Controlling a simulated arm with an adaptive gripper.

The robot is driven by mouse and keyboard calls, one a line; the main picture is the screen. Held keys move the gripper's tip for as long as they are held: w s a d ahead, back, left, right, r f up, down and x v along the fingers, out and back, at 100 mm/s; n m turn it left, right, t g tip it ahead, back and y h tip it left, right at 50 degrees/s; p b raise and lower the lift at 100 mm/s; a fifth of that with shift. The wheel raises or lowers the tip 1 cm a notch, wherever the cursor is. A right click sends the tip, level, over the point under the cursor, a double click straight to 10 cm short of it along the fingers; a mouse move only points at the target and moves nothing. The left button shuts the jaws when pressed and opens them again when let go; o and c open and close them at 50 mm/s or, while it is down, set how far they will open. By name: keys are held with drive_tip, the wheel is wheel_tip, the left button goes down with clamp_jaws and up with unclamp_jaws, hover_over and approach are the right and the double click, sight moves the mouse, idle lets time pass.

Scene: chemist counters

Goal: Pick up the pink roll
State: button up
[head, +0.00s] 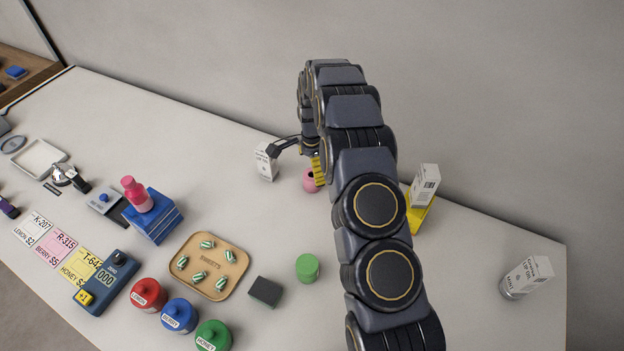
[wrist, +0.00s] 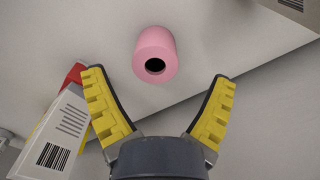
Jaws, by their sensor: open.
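The pink roll (wrist: 156,52) shows in the wrist view on the white counter, ahead of and between my fingers, with its dark core hole towards the camera. In the head view the pink roll (head: 310,183) is partly hidden by my gripper and arm. My gripper (wrist: 157,84) is open, with its two yellow-padded fingers spread and nothing between the pads. In the head view my gripper (head: 300,158) is at the back of the counter, close to the roll, and mostly hidden by my arm.
A white box (head: 266,163) stands just left of my gripper; a white box with a barcode (wrist: 58,135) is beside my left finger. A green cylinder (head: 307,267) and a sweets tray (head: 238,290) are nearer. A white carton (head: 425,184) stands by a yellow holder (head: 418,217) at right.

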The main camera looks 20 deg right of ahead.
sight(312, 174)
drive_tip(key=f, duration=0.5)
drive_tip(key=shift+s+f, duration=0.1)
drive_tip(key=shift+s, duration=0.15)
drive_tip(key=c, duration=1.2)
